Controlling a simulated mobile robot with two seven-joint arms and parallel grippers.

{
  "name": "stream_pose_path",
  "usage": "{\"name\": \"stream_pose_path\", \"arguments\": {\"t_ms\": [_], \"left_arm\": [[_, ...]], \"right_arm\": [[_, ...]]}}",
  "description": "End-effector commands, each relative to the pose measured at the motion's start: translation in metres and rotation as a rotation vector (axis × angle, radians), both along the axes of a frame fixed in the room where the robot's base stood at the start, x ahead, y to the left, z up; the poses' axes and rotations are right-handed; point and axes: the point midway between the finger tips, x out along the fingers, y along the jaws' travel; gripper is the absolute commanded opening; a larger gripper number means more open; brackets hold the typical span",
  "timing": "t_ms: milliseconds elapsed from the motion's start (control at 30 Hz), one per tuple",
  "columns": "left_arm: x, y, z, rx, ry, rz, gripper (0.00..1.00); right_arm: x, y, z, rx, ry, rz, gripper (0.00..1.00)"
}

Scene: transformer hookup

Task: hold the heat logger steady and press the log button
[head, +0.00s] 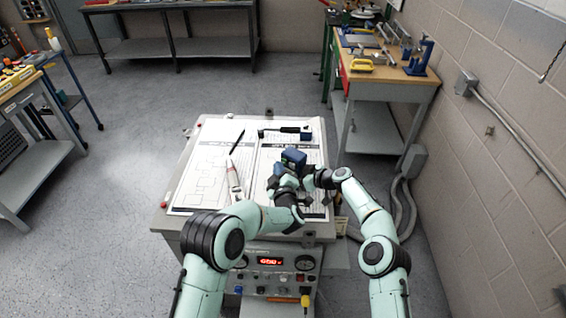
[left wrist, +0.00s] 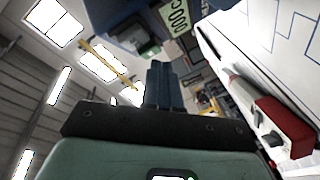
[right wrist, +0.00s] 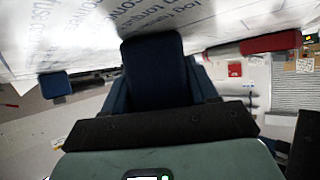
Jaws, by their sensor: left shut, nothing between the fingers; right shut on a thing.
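The heat logger, a dark blue box (head: 294,156), is held over the right part of the paper-covered bench top. It fills the middle of the right wrist view (right wrist: 152,68), with my right gripper (right wrist: 160,90) shut on it. My right gripper comes in from the right in the head view (head: 308,180). My left gripper (head: 284,173) is close by on the near left side of the logger. In the left wrist view its fingers (left wrist: 161,84) are together and empty, just below the logger (left wrist: 130,28) and its pale display (left wrist: 176,18). I cannot make out the log button.
A red and white tool (head: 233,174), a black pen (head: 238,140) and a black tool with a blue end (head: 288,131) lie on the paper sheets (head: 206,160). A panel with a red display (head: 270,262) is on the bench front. A wall is at the right.

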Motion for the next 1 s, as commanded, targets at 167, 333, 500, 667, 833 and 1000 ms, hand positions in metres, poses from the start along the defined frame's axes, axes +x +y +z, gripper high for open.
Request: {"name": "stream_pose_path", "arguments": {"t_ms": [167, 333, 500, 667, 833, 1000], "left_arm": [[0.0001, 0.0000, 0.0001, 0.000, 0.000, 0.000, 0.00], [0.0015, -0.0009, -0.0001, 0.000, 0.000, 0.000, 0.00], [0.0033, -0.0021, 0.0002, 0.000, -0.001, 0.001, 0.00], [0.0050, -0.0032, 0.0004, 0.000, -0.001, 0.001, 0.00], [0.0066, -0.0045, -0.0001, 0.000, -0.001, 0.001, 0.00], [0.0074, -0.0052, -0.0003, 0.001, 0.001, 0.001, 0.00]], "right_arm": [[-0.0004, 0.0002, -0.0011, -0.001, 0.001, 0.001, 0.41], [-0.0004, 0.0002, -0.0011, -0.001, 0.001, 0.001, 0.41], [-0.0004, 0.0002, -0.0011, -0.001, 0.001, 0.001, 0.41], [-0.0004, 0.0002, -0.0011, -0.001, 0.001, 0.001, 0.41], [-0.0004, 0.0002, -0.0011, -0.001, 0.001, 0.001, 0.41], [-0.0005, 0.0003, -0.0011, -0.001, 0.001, 0.001, 0.41]]}}
